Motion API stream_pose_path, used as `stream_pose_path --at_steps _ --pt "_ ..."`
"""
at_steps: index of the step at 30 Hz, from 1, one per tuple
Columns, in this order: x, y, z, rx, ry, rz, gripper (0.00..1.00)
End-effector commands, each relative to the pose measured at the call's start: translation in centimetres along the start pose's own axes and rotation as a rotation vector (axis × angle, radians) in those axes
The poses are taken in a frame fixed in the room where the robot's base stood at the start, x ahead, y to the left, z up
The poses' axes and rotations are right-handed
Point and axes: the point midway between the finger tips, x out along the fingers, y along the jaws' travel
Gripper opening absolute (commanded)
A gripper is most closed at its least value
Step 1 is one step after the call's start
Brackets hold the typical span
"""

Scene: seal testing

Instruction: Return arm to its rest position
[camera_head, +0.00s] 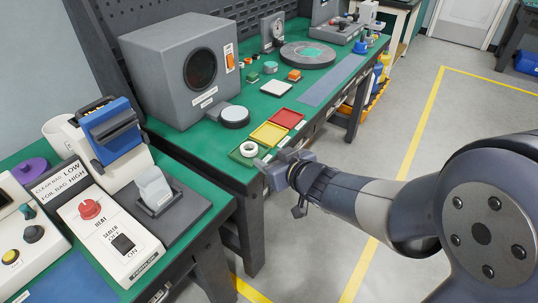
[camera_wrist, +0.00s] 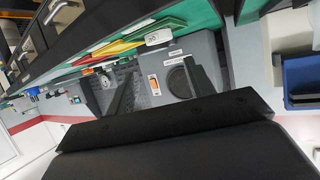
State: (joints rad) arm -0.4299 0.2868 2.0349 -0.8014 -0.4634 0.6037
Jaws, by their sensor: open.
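My gripper (camera_head: 270,164) is at the front edge of the green bench (camera_head: 232,173), beside the green tray, with my arm reaching in from the right. Its jaws are open, and I see nothing between them. In the wrist view my gripper (camera_wrist: 160,88) shows as two dark fingers spread apart, with the grey box machine beyond them. I cannot tell whether a finger touches the tray or bench.
A yellow tray (camera_head: 268,134) and red tray (camera_head: 286,119) sit behind the green one. A grey box machine (camera_head: 172,68) stands at the back. A sealer with a red knob (camera_head: 90,208) is on the left bench. The floor right of the bench (camera_head: 430,130) is clear.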

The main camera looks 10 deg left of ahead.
Motion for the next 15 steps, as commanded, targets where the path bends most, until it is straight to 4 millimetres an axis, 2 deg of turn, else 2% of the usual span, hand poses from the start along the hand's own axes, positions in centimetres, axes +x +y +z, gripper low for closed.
stream_pose_path --at_steps 8,11,15 --pt "0.2 0.0 0.0 0.0 0.0 0.0 0.51" --pt "0.8 0.0 0.1 -0.001 0.001 -0.001 0.51" --pt "2.7 -0.1 0.2 -0.002 0.0 -0.003 0.51"
